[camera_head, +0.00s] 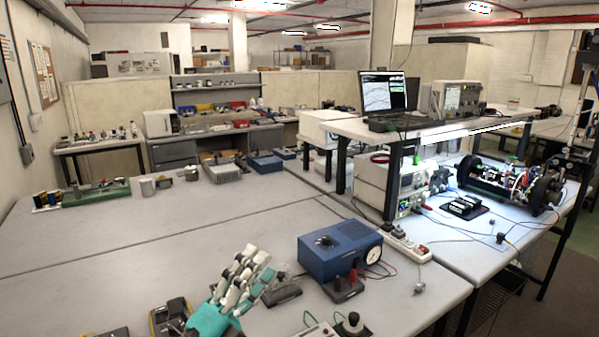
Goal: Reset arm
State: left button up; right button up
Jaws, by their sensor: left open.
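I cannot clearly pick out my left gripper among the things crowded at the lower edge of the head view; its jaws are open, and nothing is seen held. My right gripper is not in view. No arm link of mine shows clearly. A hand-like device with a teal base and white jointed fingers (240,285) stands at the bottom, cut off by the lower edge.
A blue box with a dial (340,250) stands on the grey table (130,255). Yellow-and-black instruments (172,318) lie at the lower edge. A shelf with a laptop (388,95) and a wheeled machine (508,185) are at right. The table's left middle is clear.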

pick_arm(q)
jog(key=s+a+f+n+g+y, duration=0.2)
jog(key=a+f+n+y, duration=0.45)
jog(key=f+n, duration=0.35)
jog(key=s+a+f+n+g+y, duration=0.25)
jog(key=a+f+n+y, duration=0.35)
jog(key=f+n+y, duration=0.4)
jog(key=s+a+f+n+g+h, duration=0.1)
jog(key=s+f+n+g, duration=0.1)
jog(key=s+f+g, duration=0.6)
jog(key=s+a+f+n+g+h, duration=0.1)
jog(key=s+f+n+g, duration=0.15)
jog(key=s+f, duration=0.7)
jog(key=s+f+b, duration=0.3)
jog(key=f, duration=1.2)
jog(key=s+f+b, duration=0.3)
jog(key=f, duration=1.3)
jog(key=s+a+f+g+b, duration=0.2)
jog(key=s+f+b, duration=0.2)
jog(key=s+f, duration=1.2)
notch_tip(320, 180, down, 2)
jog(key=shift+s+a, duration=0.15)
